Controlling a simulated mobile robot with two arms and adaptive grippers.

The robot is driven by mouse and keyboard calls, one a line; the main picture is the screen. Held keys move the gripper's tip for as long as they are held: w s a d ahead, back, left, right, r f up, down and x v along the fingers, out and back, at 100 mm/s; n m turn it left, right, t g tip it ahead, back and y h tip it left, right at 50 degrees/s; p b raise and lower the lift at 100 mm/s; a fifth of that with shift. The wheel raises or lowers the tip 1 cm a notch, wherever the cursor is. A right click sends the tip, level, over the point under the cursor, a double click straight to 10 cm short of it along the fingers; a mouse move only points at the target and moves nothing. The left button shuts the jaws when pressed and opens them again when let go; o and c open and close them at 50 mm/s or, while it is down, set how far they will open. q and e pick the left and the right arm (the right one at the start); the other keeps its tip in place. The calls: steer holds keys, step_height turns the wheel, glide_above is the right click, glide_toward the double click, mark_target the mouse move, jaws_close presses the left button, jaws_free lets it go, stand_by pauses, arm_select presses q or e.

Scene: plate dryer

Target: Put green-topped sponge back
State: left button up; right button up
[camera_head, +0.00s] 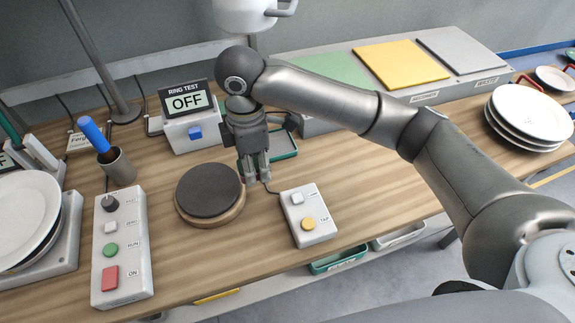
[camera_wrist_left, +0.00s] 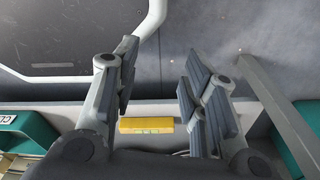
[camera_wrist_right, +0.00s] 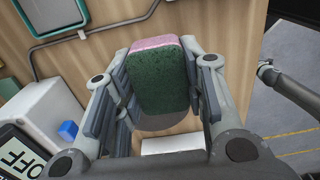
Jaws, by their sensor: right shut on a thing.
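The sponge (camera_wrist_right: 160,78) has a dark green speckled face and a pink edge in the right wrist view. My right gripper (camera_wrist_right: 162,85) is shut on it, with one finger on each side. In the head view my right gripper (camera_head: 256,178) points down over the table, just right of the round dark pad (camera_head: 208,190). The sponge is not clearly visible there. My left gripper (camera_wrist_left: 158,90) is open and empty in the left wrist view. A yellow block (camera_wrist_left: 147,125) shows beyond its fingers, with a gap on both sides.
A green-rimmed tray (camera_head: 285,153) lies behind my right gripper. A two-button box (camera_head: 308,215) stands to its right and the OFF display box (camera_head: 190,130) behind left. A green bin (camera_head: 338,262) and a white bin (camera_head: 398,237) hang below the front edge. Plates (camera_head: 532,112) stand far right.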

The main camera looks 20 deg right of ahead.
steer(key=p, duration=0.1)
glide_toward(290, 178)
steer(key=s+a+r, duration=0.1)
steer(key=s+a, duration=0.1)
steer(key=a, duration=0.1)
steer(key=f, duration=0.1)
steer(key=w+d, duration=0.1)
steer(key=f, duration=0.1)
steer(key=shift+w+d+f+p, duration=0.25)
steer(key=shift+f+p, duration=0.05)
steer(key=shift+w+d+f, duration=0.2)
steer(key=shift+d+f, duration=0.45)
steer(key=shift+f, duration=0.2)
step_height(290, 178, down, 2)
steer(key=shift+d+f+p, duration=0.1)
steer(key=shift+f+p, duration=0.05)
steer(key=shift+p, duration=0.5)
steer(key=shift+w+f, duration=0.1)
steer(key=shift+f, duration=0.3)
arm_select(q)
steer(key=shift+s+a+r, duration=0.1)
steer(key=shift+s+r, duration=0.3)
steer(key=shift+r, duration=0.45)
steer(key=shift+s+r, duration=0.35)
steer(key=shift+r, duration=0.45)
arm_select(e)
steer(key=shift+f, duration=0.2)
steer(key=o, duration=0.9)
